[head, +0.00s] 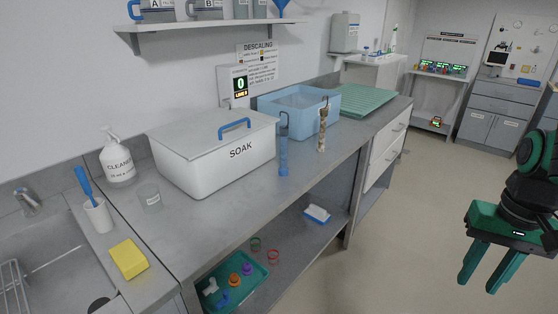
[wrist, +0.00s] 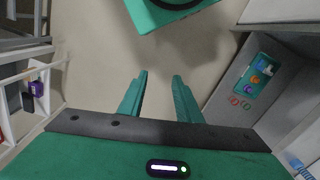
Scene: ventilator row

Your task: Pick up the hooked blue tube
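The hooked blue tube (head: 283,158) stands upright on the grey counter, in front of the light blue basin and right of the white SOAK box. A dark hook rises from its top. A ribbed blue piece (wrist: 301,168) at the lower right edge of the wrist view looks like this tube, partly cut off. My gripper (head: 479,285) is at the far right of the head view, over the floor and well apart from the counter. Its two green fingers point down, open and empty, as the wrist view also shows (wrist: 159,78).
A speckled brown hooked tube (head: 322,132) stands right of the blue one. The SOAK box (head: 213,158) and blue basin (head: 318,109) stand close by. A teal tray (head: 237,290) with small parts lies on the lower shelf. The floor (head: 420,230) between counter and gripper is clear.

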